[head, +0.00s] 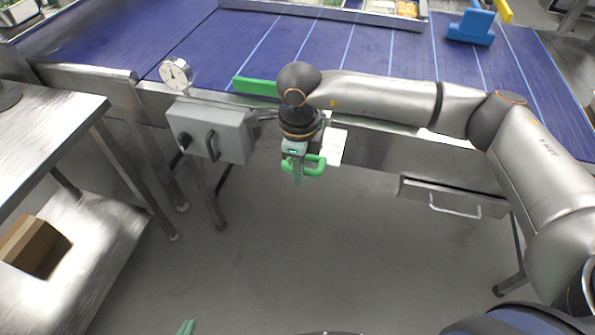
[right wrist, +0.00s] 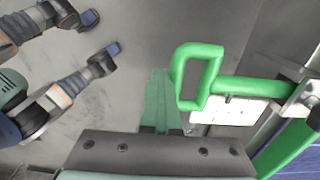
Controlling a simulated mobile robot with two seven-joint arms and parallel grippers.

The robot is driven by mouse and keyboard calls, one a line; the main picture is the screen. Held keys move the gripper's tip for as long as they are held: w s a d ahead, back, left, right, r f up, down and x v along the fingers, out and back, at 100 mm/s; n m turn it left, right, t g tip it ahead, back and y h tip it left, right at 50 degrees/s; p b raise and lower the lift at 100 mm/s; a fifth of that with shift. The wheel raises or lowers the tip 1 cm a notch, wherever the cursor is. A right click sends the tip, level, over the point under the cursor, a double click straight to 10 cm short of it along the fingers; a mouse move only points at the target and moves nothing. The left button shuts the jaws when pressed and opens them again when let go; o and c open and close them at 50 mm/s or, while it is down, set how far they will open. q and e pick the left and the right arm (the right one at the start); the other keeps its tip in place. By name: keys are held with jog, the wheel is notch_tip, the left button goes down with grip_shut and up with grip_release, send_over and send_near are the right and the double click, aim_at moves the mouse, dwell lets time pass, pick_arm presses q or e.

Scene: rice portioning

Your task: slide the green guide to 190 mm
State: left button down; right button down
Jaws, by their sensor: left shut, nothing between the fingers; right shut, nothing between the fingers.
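The green guide (head: 256,87) is a green bar along the near edge of the blue belt, partly hidden behind my right arm. It also shows at the lower right of the right wrist view (right wrist: 288,148). Its green loop handle (head: 316,166) sticks out in front of the frame, and in the right wrist view the loop (right wrist: 198,78) sits on a green rod. My right gripper (head: 298,180) is shut and empty, pointing down. Its fingers (right wrist: 160,85) lie just left of the loop; I cannot tell whether they touch. My left gripper (head: 186,327) is shut, only its tip showing at the bottom edge.
A white card (head: 337,146) hangs beside the handle; its marks are unreadable. A dial gauge (head: 175,73) and a grey control box (head: 210,132) stand left of the handle. A steel table (head: 50,125) is at far left. The floor (head: 300,260) in front is clear.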

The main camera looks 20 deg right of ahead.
jog(key=shift+w+d+b, duration=0.3)
jog(key=shift+w+d, duration=0.15)
jog(key=shift+w, duration=0.25)
jog(key=shift+w+d+b, duration=0.3)
jog(key=shift+w+d, duration=0.15)
jog(key=shift+w, duration=0.2)
dwell(1.3)
notch_tip(320, 180, up, 8)
jog(key=s+a+p, duration=0.1)
jog(key=s+p, duration=0.1)
jog(key=p, duration=0.2)
jog(key=shift+s+a+p, duration=0.3)
jog(key=shift+a, duration=0.05)
dwell(0.6)
